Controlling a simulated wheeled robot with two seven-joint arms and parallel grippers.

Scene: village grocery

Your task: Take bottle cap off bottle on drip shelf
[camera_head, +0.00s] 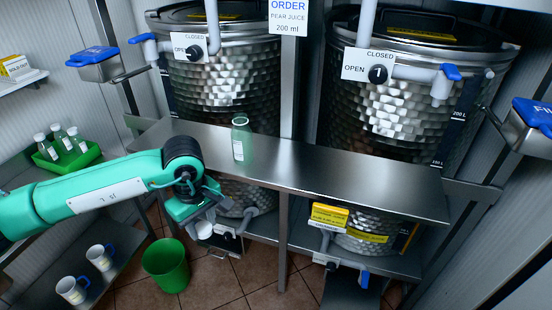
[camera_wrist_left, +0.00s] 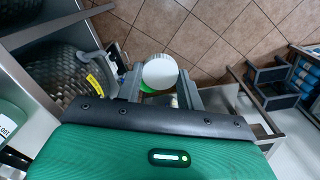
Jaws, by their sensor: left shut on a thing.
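A clear green-tinted bottle (camera_head: 240,138) with a white label stands upright on the steel drip shelf (camera_head: 330,175). Its mouth is open and no cap sits on it. My left gripper (camera_head: 207,222) is in front of and below the shelf's front edge, apart from the bottle. It is shut on a white round bottle cap (camera_head: 204,230). In the left wrist view the cap (camera_wrist_left: 160,71) sits between the two grey fingers of the left gripper (camera_wrist_left: 161,88). My right gripper is not in view.
A green bin (camera_head: 166,267) stands on the tiled floor below my left gripper. Two hammered steel tanks (camera_head: 222,85) with blue-handled taps stand behind the shelf. A green tray (camera_head: 68,157) with capped bottles is at left, above white mugs (camera_head: 72,290).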

